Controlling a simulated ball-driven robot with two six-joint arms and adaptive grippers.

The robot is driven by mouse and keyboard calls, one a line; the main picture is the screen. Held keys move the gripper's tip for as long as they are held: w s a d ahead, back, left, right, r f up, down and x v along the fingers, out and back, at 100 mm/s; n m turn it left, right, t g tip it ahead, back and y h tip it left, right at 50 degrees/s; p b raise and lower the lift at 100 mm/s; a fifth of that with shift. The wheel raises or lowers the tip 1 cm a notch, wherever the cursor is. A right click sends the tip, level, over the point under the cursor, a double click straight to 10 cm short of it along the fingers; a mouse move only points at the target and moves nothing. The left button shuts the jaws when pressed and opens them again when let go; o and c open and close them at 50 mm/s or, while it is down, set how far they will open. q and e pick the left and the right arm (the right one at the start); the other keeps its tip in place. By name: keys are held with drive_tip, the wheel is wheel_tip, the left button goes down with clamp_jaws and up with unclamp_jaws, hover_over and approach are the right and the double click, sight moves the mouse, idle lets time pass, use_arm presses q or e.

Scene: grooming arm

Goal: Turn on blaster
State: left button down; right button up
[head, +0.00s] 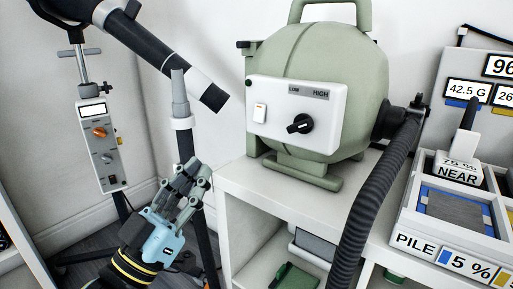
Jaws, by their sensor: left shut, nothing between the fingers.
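The blaster (364,75) is a round sage-green machine with a top handle, standing on a white shelf unit. Its white front panel (283,140) faces me. A small dark dot sits at the panel's upper left. My left gripper (199,172) is shut and empty, below and left of the panel, apart from it. My right gripper is not in view.
A black ribbed hose (371,192) runs from the blaster's right side down past the shelf unit (259,184). A grey control box (100,147) on a stand is at left. A black tube (160,52) slants across the upper left. A pole stands behind my gripper.

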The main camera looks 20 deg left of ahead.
use_arm(q)
approach(261, 107)
wheel_tip(261, 107, up, 3)
drive_tip(key=w, duration=0.2)
drive_tip(key=w+d, duration=0.1)
drive_tip(key=w, duration=0.1)
drive_tip(key=shift+d+f, duration=0.1)
drive_tip(key=shift+d, duration=0.1)
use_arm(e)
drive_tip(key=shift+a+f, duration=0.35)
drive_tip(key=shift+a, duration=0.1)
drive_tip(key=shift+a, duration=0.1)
